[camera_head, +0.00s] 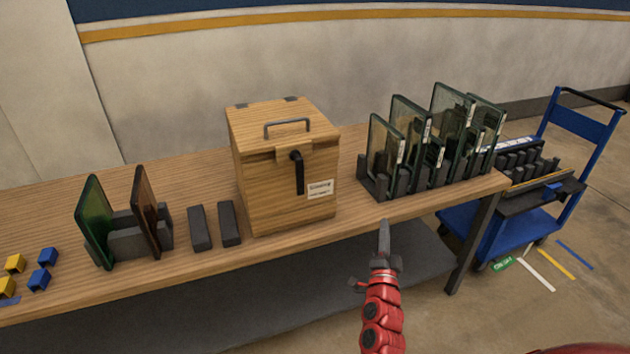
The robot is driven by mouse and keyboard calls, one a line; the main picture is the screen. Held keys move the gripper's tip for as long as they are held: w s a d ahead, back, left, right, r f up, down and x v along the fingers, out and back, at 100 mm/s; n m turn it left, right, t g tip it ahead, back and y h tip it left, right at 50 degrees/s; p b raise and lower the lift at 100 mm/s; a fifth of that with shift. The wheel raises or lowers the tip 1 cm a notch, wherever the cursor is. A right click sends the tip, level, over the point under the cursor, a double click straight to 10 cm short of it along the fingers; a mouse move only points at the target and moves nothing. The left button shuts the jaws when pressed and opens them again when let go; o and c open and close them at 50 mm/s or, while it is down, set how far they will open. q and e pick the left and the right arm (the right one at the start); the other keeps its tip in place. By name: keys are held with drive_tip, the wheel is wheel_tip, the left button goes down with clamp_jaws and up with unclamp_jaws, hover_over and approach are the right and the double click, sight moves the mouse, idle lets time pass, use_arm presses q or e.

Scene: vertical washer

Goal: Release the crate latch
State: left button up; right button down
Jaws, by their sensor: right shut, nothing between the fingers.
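A wooden crate (268,190) stands on the workbench, its lid down, with a grey bar handle on top and a small white label on the front. A black latch lever (298,174) hangs straight down on the crate's front, below a wooden tab at the lid's edge. My right gripper (384,226) is shut and empty. It points up in the picture, in front of the bench's edge, to the right of and lower than the crate, apart from the latch. My left gripper is not in view.
A dark rack (376,188) of glass panels stands right of the crate. Left are two grey blocks (200,228), a holder with green and brown panels (145,212), and yellow and blue cubes (47,256). A blue cart (500,232) stands at the right.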

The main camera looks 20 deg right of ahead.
sight(298, 173)
drive_tip(key=w+a+r+n+y+p, duration=0.1)
drive_tip(key=w+a+r+y, duration=0.1)
drive_tip(key=y, duration=0.5)
drive_tip(key=w+a+r+n+g+y+p, duration=0.1)
drive_tip(key=w+a+r+y, duration=0.1)
drive_tip(key=a+r+y, duration=0.3)
drive_tip(key=r+y, duration=0.1)
drive_tip(key=y, duration=0.1)
drive_tip(key=shift+w+a+n+y, duration=0.15)
drive_tip(key=shift+w+n+y, duration=0.15)
drive_tip(key=shift+w, duration=0.05)
drive_tip(key=shift+w+r, duration=0.1)
drive_tip(key=w+a+p, duration=0.4)
drive_tip(key=w+a, duration=0.2)
drive_tip(key=w, duration=0.3)
drive_tip(key=shift+w+a+p, duration=0.2)
drive_tip(key=shift+w+p, duration=0.05)
drive_tip(key=shift+p, duration=0.05)
